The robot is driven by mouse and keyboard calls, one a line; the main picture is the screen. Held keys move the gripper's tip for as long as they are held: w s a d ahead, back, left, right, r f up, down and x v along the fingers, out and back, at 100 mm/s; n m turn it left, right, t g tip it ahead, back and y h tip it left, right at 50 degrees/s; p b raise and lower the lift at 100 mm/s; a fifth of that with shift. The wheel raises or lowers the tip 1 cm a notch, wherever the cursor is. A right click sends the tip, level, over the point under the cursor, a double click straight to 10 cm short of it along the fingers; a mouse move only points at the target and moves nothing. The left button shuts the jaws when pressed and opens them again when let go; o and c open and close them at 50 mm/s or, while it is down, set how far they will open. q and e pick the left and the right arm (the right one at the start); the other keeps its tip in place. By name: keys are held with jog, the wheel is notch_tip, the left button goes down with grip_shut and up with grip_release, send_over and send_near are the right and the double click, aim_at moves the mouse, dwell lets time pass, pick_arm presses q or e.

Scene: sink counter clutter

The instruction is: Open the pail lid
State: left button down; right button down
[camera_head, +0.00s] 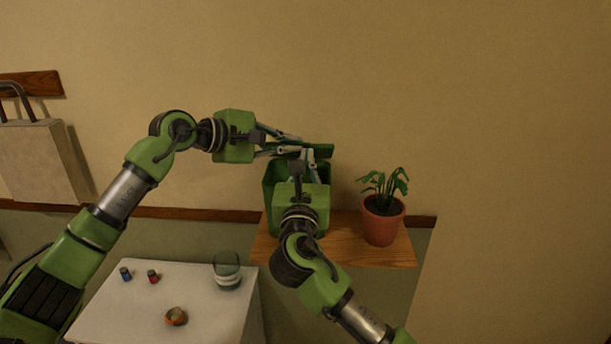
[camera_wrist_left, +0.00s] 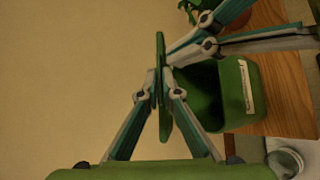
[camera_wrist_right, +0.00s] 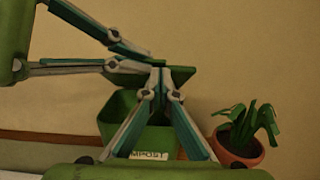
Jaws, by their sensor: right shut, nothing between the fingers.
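The green pail (camera_head: 269,184) stands on the wooden shelf, its label partly readable in the right wrist view (camera_wrist_right: 118,108). Its green lid (camera_head: 322,151) is raised at the back, and the pail's dark inside shows in the left wrist view (camera_wrist_left: 204,90). My left gripper (camera_head: 299,149) is at the raised lid; its fingertips sit either side of the lid's edge (camera_wrist_left: 160,45) and appear closed on it. My right gripper (camera_wrist_right: 158,82) is shut and empty, over the pail mouth in front of the lid. In the head view it hides part of the pail.
A potted plant (camera_head: 382,222) stands right of the pail on the wooden shelf (camera_head: 345,250). A white table (camera_head: 120,310) at lower left holds a glass (camera_head: 227,270), two small cans (camera_head: 153,277) and an orange-rimmed object (camera_head: 176,316). The wall is close behind the pail.

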pick_arm(q)
jog(key=shift+r, duration=0.2)
pick_arm(e)
jog(key=shift+w+r, duration=0.1)
jog(key=shift+r, duration=0.1)
jog(key=shift+w+r, duration=0.45)
jog(key=shift+r, duration=0.3)
jog(key=shift+w+d+r, duration=0.1)
jog(key=shift+w, duration=0.05)
pick_arm(q)
jog(key=shift+s+d+f, duration=0.1)
jog(key=shift+d+f, duration=0.05)
jog(key=shift+f, duration=0.15)
pick_arm(e)
jog(key=shift+d, duration=0.1)
pick_arm(q)
jog(key=c, duration=2.3)
grip_release()
jog(key=shift+s, duration=0.1)
pick_arm(e)
jog(key=shift+r, duration=0.2)
jog(key=shift+f, duration=0.1)
